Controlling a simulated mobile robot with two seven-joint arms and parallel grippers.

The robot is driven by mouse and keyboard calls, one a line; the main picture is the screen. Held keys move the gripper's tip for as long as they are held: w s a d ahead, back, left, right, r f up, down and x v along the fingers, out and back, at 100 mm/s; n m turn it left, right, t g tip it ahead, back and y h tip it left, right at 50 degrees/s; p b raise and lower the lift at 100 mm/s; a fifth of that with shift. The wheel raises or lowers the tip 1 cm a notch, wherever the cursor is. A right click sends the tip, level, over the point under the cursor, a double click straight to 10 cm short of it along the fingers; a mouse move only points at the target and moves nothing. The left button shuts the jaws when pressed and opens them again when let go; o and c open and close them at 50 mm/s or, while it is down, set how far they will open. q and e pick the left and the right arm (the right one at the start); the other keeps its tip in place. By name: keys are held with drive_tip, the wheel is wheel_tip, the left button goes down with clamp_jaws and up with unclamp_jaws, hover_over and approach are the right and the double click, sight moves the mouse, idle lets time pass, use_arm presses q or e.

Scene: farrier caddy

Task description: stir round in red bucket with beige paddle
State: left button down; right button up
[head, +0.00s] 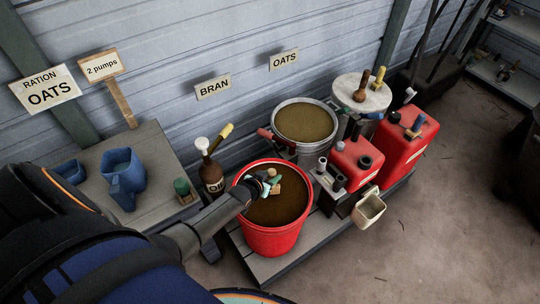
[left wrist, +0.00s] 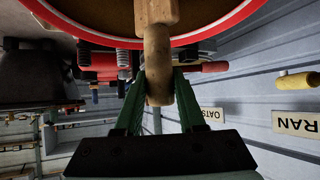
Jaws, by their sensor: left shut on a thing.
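The red bucket (head: 268,241) stands on a low grey platform and holds brown contents. In the left wrist view its red rim (left wrist: 215,27) curves across the top. My left gripper (head: 267,182) is over the bucket's opening, shut on the wooden handle of the beige paddle (head: 275,189). In the left wrist view the handle (left wrist: 157,50) lies between the green fingers and runs up across the rim toward the brown contents. The paddle's lower end is hidden, so I cannot tell how deep it sits. My right gripper is not in view.
A grey bucket (head: 303,145) of bran-coloured feed stands behind the red one. Red cans (head: 405,143) and a cream scoop-like container (head: 368,212) are to the right. A brown bottle (head: 211,176) stands close left. A blue jug (head: 122,170) sits on a table (head: 150,143).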

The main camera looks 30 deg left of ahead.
use_arm(q)
wheel_tip(320, 180, up, 6)
drive_tip(key=p, duration=0.5)
drive_tip(key=shift+r, duration=0.25)
wheel_tip(320, 180, up, 2)
drive_tip(key=shift+r+p, duration=0.2)
drive_tip(key=shift+p, duration=0.85)
drive_tip(key=shift+r+b, duration=0.2)
drive_tip(key=shift+b, duration=0.1)
drive_tip(key=shift+r, duration=0.8)
